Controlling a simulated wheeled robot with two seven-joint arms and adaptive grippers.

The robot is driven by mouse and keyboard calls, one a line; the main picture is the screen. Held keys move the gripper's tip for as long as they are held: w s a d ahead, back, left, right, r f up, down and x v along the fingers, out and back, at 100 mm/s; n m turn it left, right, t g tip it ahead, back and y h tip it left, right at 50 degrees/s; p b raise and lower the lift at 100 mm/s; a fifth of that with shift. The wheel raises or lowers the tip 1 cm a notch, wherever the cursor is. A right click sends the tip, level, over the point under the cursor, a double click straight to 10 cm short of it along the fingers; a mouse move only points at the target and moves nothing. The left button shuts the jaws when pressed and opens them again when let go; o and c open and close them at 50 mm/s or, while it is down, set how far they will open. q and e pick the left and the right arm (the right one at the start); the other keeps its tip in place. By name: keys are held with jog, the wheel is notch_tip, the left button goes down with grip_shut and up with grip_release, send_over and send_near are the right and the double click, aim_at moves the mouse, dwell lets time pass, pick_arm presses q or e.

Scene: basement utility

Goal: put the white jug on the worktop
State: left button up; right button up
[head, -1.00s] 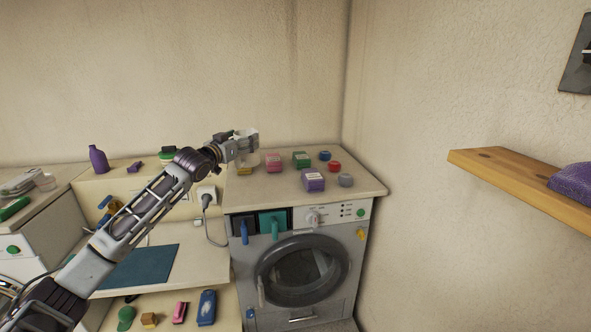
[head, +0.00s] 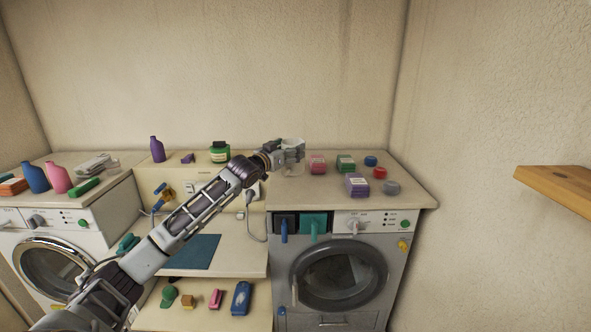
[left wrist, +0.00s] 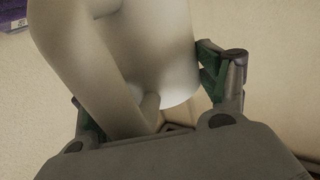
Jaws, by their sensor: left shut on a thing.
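The white jug (head: 292,142) is held by my left gripper (head: 291,155) over the back left part of the pale top (head: 408,190) of the right-hand washing machine. The gripper covers much of the jug, and I cannot tell whether its base touches the surface. In the left wrist view the jug's smooth white body (left wrist: 155,50) fills the space between the two fingers of the left gripper (left wrist: 150,95). The fingers are shut on it. My right gripper is not in view.
A pink box (head: 317,165), a green box (head: 346,163), a purple box (head: 357,185) and small round tins lie right of the jug. A green-lidded jar (head: 220,152) and purple bottle (head: 156,149) stand left.

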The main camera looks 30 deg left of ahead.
aim_at(289, 169)
pick_arm(q)
notch_tip(289, 169, down, 3)
jog(key=shift+f, duration=0.2)
jog(key=shift+f, duration=0.15)
jog(key=shift+f+p, duration=0.3)
jog(key=shift+f, duration=1.45)
jog(key=shift+f, duration=0.1)
jog(key=o, duration=1.2)
jog(key=shift+f, duration=0.1)
jog(key=shift+c, duration=0.2)
jog(key=shift+o, duration=0.8)
